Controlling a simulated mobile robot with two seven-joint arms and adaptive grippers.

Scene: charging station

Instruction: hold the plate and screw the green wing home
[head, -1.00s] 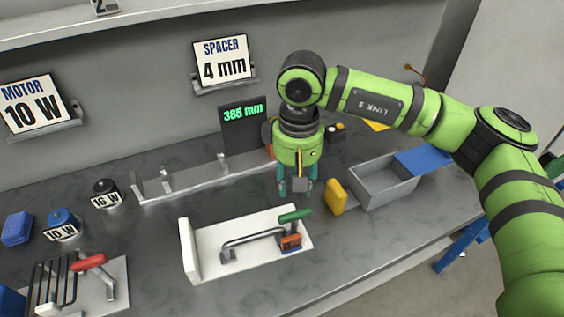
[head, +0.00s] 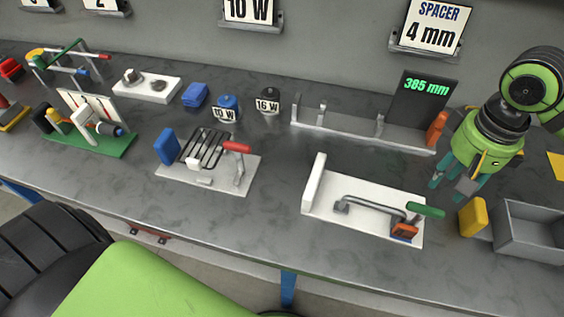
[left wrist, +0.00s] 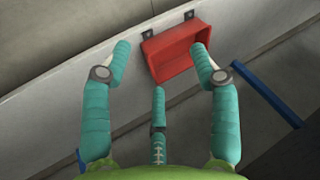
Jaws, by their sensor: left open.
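A white plate (head: 380,217) with an upright end wall lies on the bench at right of centre in the head view. It carries a grey bent bar, an orange block (head: 404,232) and a green handle (head: 426,210). I cannot tell whether this green part is the wing. My right gripper (head: 456,186) hangs just beyond the plate's right end, apart from it. A grey block shows between its fingers; whether it is gripped is unclear. My left gripper (left wrist: 160,62) is open and empty in the left wrist view, its fingers spread before a red bin.
The red bin (left wrist: 172,50) is bracketed to the bench edge. A yellow block (head: 473,217) and a grey tray (head: 530,228) stand right of the plate. A red-handled clamp fixture (head: 228,182) and a green-based fixture (head: 105,145) stand left. Bare bench lies along the front.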

